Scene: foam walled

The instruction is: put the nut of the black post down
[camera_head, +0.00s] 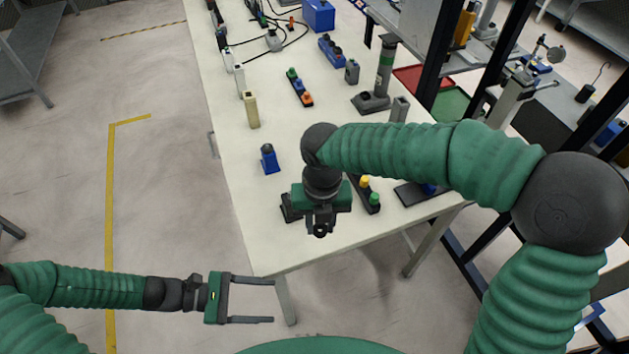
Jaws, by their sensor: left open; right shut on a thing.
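My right gripper (320,218) points down over the near part of the white table. It is shut on a small dark thing, taken to be the nut (320,231), at its fingertips. A black base (289,208) shows just left of the gripper, partly hidden by it. I cannot tell whether a black post stands on it. My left gripper (252,299) is open and empty, off the table in front of its near left corner.
On the white table (238,190) a blue block with a dark top (269,158) stands to the left. A dark strip with yellow and green pieces (373,202) lies right of the gripper. A beige block (251,110) and a tall grey-green post (383,72) stand farther back. The near edge is clear.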

